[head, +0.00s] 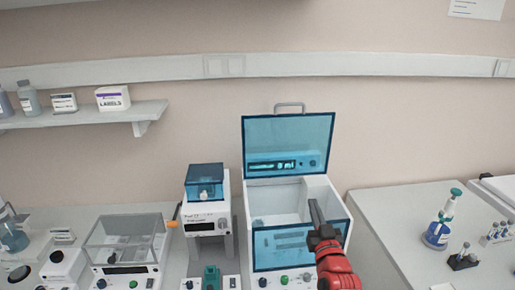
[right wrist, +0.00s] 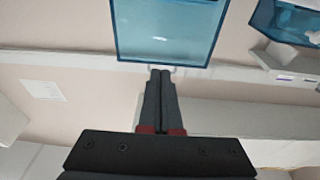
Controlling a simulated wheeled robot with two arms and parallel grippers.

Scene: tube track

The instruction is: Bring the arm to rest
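My right gripper (head: 315,205) is in front of the open white box machine (head: 324,189), over its right part in the head view. Its red wrist comes up from the lower edge. In the right wrist view its two dark fingers (right wrist: 160,72) lie side by side with nothing visible between them, so it is shut and empty. The machine's blue see-through lid (head: 287,142) stands raised, with a grey handle (head: 289,106) on top. The lid also shows in the right wrist view (right wrist: 168,30), beyond the fingertips. My left gripper is not in view.
Left of the box stand a small blue-lidded device (head: 206,222) and a clear-covered device (head: 125,245). A right-hand table holds a blue-and-green bottle (head: 438,234) and tube racks (head: 464,262). A wall shelf (head: 80,116) is at upper left.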

